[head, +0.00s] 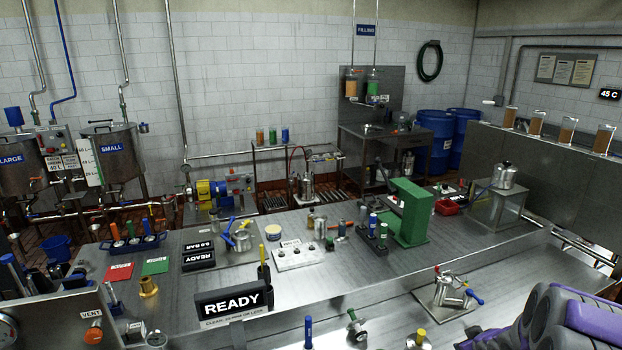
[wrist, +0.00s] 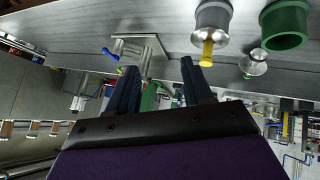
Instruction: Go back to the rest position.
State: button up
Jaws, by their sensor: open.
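My gripper (wrist: 158,66) shows in the wrist view with its two dark fingers spread apart and nothing between them. The wrist picture appears upside down. A steel valve fitting with a blue handle (wrist: 145,48) lies beyond the fingertips, apart from them as far as I can tell. In the head view only purple and grey parts of my arm show at the lower right; the fingers are out of frame there. The same kind of steel fitting with a blue handle (head: 449,292) stands on a plate on the bench, left of my arm.
The steel bench (head: 340,285) carries a black READY sign (head: 233,299), a green press frame (head: 408,212) and several small valves. A yellow-handled valve (wrist: 209,45) and a green ring (wrist: 285,25) show in the wrist view. A raised steel panel (head: 560,175) stands at the right.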

jog(key=s+a+r+m+g, duration=0.1)
jog(key=s+a+r+g, duration=0.2)
jog(key=s+a, duration=0.6)
jog(key=s+a+r+m+g+y+b, duration=0.1)
jog(key=s+a+r+g, duration=0.2)
jog(key=s, duration=1.4)
jog(key=s+a+r+m+g, duration=0.1)
jog(key=s+a+r+g, duration=0.3)
jog(key=s+a+r, duration=0.3)
jog(key=s+a, duration=0.5)
jog(key=a, duration=0.3)
jog(key=shift+s+a+r+y+b, duration=0.15)
jog(key=shift+s+r+y+b, duration=0.1)
jog(key=shift+s+y+b, duration=0.15)
